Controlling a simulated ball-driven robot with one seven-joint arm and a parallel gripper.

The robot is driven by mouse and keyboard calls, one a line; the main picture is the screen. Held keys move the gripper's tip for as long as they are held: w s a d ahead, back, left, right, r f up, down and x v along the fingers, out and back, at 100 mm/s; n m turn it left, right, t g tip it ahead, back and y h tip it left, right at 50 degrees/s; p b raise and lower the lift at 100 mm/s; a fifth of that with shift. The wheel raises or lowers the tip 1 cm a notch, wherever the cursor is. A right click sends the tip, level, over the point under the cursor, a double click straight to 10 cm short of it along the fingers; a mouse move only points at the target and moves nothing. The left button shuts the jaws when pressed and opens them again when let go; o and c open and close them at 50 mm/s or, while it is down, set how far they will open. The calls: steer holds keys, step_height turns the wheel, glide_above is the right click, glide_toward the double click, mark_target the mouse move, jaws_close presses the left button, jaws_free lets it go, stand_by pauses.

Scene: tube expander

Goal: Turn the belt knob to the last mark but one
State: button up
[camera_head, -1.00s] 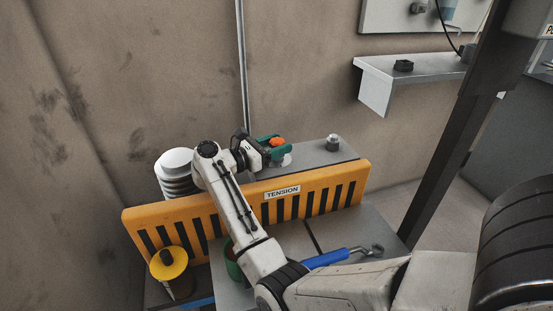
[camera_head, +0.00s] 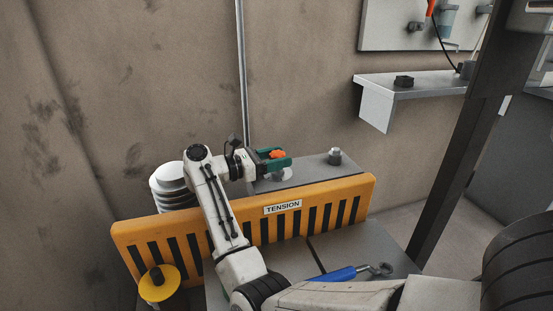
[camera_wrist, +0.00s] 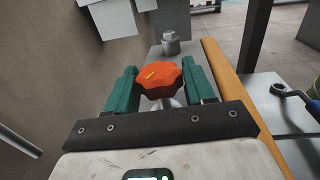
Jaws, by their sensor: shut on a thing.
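The belt knob (camera_wrist: 163,78) is orange and lobed, with a yellow line on its top pointing toward the upper right in the wrist view. It stands on a pale stem and also shows in the head view (camera_head: 278,154). My gripper (camera_wrist: 159,72) has green fingers, one on each side of the knob, and is shut on it. In the head view my gripper (camera_head: 272,162) reaches over the yellow slatted guard labelled TENSION (camera_head: 284,207) to the grey plate behind it (camera_head: 315,168). I cannot make out any marks around the knob.
A metal bolt (camera_head: 335,156) stands on the plate to the right of the knob. White stacked discs (camera_head: 170,182) are to the left. A blue-handled tool (camera_head: 350,272) lies on the bench in front of the guard. A wall shelf (camera_head: 430,84) is at upper right.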

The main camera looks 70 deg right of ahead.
steer(key=o, duration=1)
steer(key=shift+c, duration=0.2)
steer(key=v, duration=1)
steer(key=shift+w+a, duration=0.25)
steer(key=shift+w, duration=0.05)
